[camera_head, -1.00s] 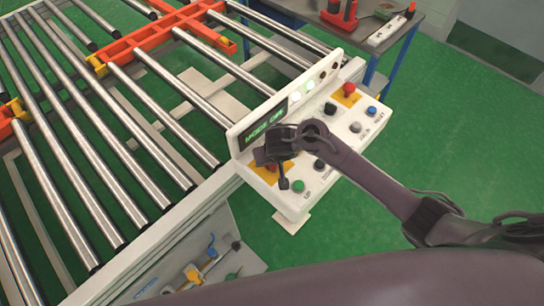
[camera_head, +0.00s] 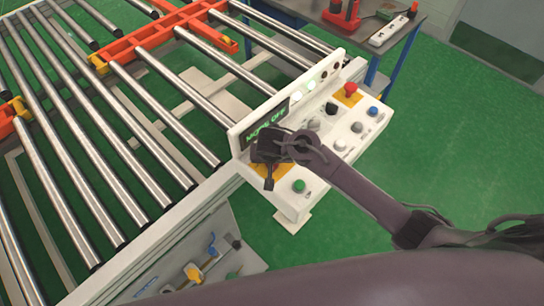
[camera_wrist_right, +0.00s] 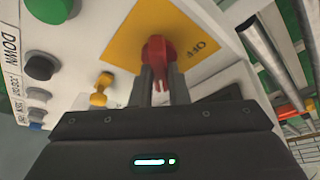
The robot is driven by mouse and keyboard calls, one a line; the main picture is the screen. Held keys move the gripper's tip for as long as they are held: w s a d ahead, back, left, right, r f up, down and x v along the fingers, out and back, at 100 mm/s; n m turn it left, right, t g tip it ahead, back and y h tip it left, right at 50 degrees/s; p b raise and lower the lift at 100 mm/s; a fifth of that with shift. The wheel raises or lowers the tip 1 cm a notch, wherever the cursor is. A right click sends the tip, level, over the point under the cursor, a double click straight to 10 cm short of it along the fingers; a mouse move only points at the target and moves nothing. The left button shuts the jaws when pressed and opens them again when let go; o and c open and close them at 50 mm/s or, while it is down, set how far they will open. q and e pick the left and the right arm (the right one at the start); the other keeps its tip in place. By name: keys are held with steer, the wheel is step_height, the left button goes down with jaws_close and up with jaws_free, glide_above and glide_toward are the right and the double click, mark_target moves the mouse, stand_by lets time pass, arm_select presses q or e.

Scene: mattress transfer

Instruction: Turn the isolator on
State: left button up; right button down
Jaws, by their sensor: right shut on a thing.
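The isolator is a red rotary knob (camera_wrist_right: 158,52) on a yellow plate (camera_wrist_right: 124,38), with OFF lettering on the plate to the knob's right in the right wrist view. My right gripper (camera_wrist_right: 161,80) is shut on the knob, one finger on each side. In the head view my right gripper (camera_head: 268,166) is over the near end of the white control panel (camera_head: 300,205). It hides the knob there, and only part of the yellow plate shows around it. My left gripper is not in view.
A green-lettered display (camera_head: 268,128) stands behind the gripper. A green button (camera_head: 299,186) is close beside it, and a red emergency button (camera_head: 350,89) is at the panel's far end. A small yellow part (camera_wrist_right: 102,88) is left of the fingers. The roller conveyor (camera_head: 110,130) fills the left.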

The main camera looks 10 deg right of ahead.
steer(key=c, duration=1.4)
jaws_free()
steer(key=shift+r, duration=0.1)
steer(key=b+v, duration=0.1)
steer(key=v, duration=0.5)
steer(key=shift+s+r, duration=0.15)
steer(key=shift+r, duration=0.15)
steer(key=shift+s+r, duration=0.15)
steer(key=shift+r, duration=0.4)
